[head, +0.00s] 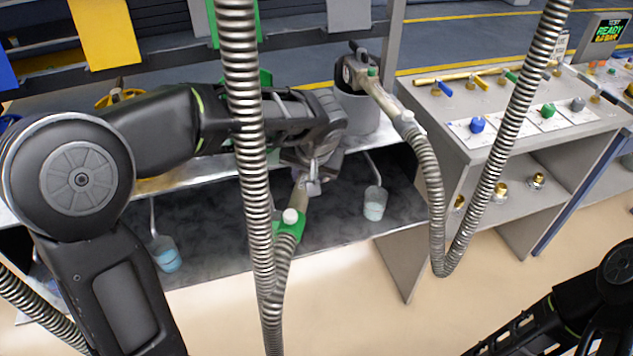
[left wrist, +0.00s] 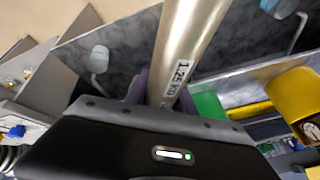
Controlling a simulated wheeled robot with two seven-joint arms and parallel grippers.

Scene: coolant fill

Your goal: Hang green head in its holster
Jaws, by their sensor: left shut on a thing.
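The green head, a metal tube with a green collar (head: 287,222) and a hose below, is held by my left gripper (head: 308,180) in front of the bench shelf. In the left wrist view its bare metal tube (left wrist: 185,55), labelled 1.25 KG, runs between the fingers of my left gripper (left wrist: 150,92). A green holster part (left wrist: 208,106) shows beside the tube in the left wrist view, apart from it. In the head view my left arm hides most of the green holster (head: 265,80). My right gripper is out of the picture; only part of that arm shows at lower right.
A grey holster (head: 358,110) holds another head (head: 365,75) on a hose. A yellow holster (left wrist: 297,92) lies beyond the green one. Hanging hoses cross in front of the bench. Beakers (head: 375,203) (head: 165,253) hang below. A valve stand (head: 540,110) is right.

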